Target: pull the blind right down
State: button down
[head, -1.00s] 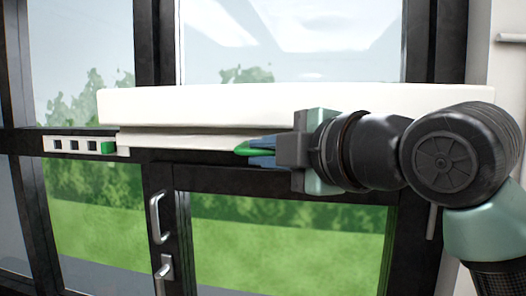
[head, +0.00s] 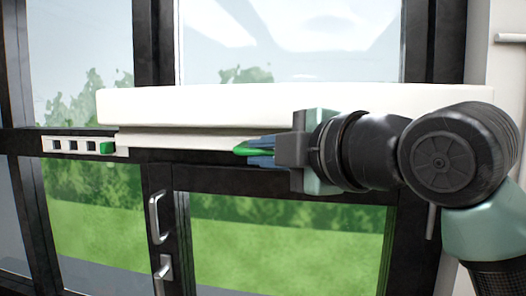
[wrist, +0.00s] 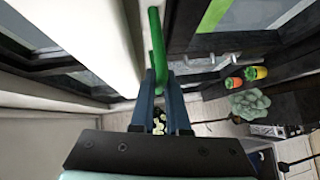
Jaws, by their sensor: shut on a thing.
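The blind's long white housing (head: 200,103) runs across the window and door frame in the head view. A narrower pale bar (head: 190,140) shows just under it, and no blind cloth hangs below. My gripper (head: 258,151) is shut on a green handle (head: 242,151) at the lower edge of that bar. In the wrist view the green handle (wrist: 157,48) stands between the two blue fingers of my gripper (wrist: 160,82). The handle's far side is hidden by the fingers, and my arm covers the right part of the housing.
A white strip with dark square holes (head: 75,146) and a green block (head: 107,148) sits left of the housing. Door handles (head: 155,217) are below. The wrist view shows potted plants (wrist: 255,73) and a pale succulent (wrist: 249,104) to the right. The space below the gripper looks clear.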

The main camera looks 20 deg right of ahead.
jog(key=shift+f, duration=0.1)
dwell(0.4)
notch_tip(320, 180, down, 58)
jog(key=b, duration=4.7)
jog(key=shift+b, duration=0.3)
jog(key=c, duration=1.3)
grip_release()
jog(key=shift+a, duration=0.1)
jog(key=o, duration=0.4)
